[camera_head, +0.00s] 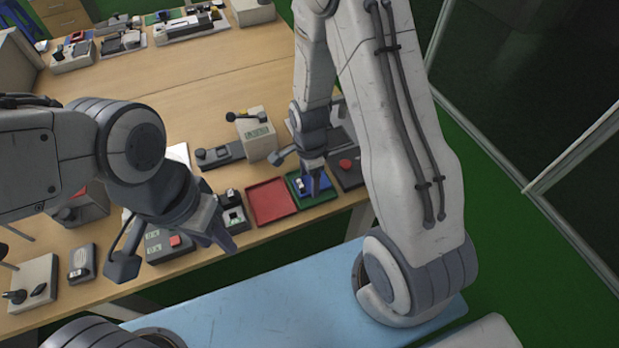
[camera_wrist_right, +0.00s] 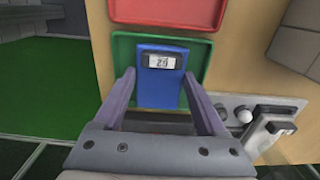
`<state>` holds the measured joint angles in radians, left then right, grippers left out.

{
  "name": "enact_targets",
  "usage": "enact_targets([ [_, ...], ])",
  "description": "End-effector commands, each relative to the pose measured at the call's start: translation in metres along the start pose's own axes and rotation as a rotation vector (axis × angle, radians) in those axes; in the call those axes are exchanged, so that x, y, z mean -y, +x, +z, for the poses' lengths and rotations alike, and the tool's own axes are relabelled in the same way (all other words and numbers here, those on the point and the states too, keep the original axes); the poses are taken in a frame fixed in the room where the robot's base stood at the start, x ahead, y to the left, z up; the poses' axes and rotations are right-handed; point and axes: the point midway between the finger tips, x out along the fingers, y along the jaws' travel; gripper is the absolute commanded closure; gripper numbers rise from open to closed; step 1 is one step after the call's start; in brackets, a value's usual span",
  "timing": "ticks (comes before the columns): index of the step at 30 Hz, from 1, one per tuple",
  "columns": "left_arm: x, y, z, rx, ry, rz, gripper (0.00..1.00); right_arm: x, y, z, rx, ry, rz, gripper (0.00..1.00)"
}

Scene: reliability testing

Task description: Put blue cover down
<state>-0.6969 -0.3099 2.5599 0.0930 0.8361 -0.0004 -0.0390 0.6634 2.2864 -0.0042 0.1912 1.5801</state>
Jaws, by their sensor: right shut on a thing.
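The blue cover (camera_wrist_right: 158,92) is a flat blue piece with a small digital display at its far end. It is at the green tray (camera_wrist_right: 125,55), overlapping its area; I cannot tell whether it touches the tray floor. In the head view the blue cover (camera_head: 297,187) is partly hidden by my right gripper (camera_head: 314,186), which points down over the green tray (camera_head: 318,200). The right fingers (camera_wrist_right: 158,78) are shut on the cover's two sides. My left gripper (camera_head: 222,240) hangs by the table's front edge, apart from the cover; its finger gap is unclear.
An empty red tray (camera_head: 270,201) lies left of the green tray. A dark device with a red button (camera_head: 346,165) is close on the right. Several other instruments stand on the wooden table (camera_head: 200,90). Its middle is clear.

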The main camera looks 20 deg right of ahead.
Motion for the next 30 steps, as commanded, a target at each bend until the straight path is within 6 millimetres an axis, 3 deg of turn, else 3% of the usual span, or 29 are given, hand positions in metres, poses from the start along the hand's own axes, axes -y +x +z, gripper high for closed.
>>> enact_targets([
  [6,0.000,0.003,0.000,0.000,0.000,0.000,0.60,0.000,0.003,0.000,0.000,0.000,0.000,0.81],
  [7,0.000,0.002,0.000,0.000,0.000,0.000,0.60,0.000,0.003,0.000,0.000,0.000,0.000,0.19],
  [9,0.000,0.002,0.000,0.000,0.000,0.000,0.60,0.000,0.002,0.000,0.000,0.000,0.000,0.00],
  [20,0.000,-0.001,0.000,0.000,0.000,0.000,0.60,0.001,-0.008,0.000,0.000,0.000,-0.003,0.00],
  [30,0.000,-0.005,0.000,0.000,0.000,0.000,0.60,0.001,-0.078,0.000,0.000,0.000,-0.007,0.00],
])
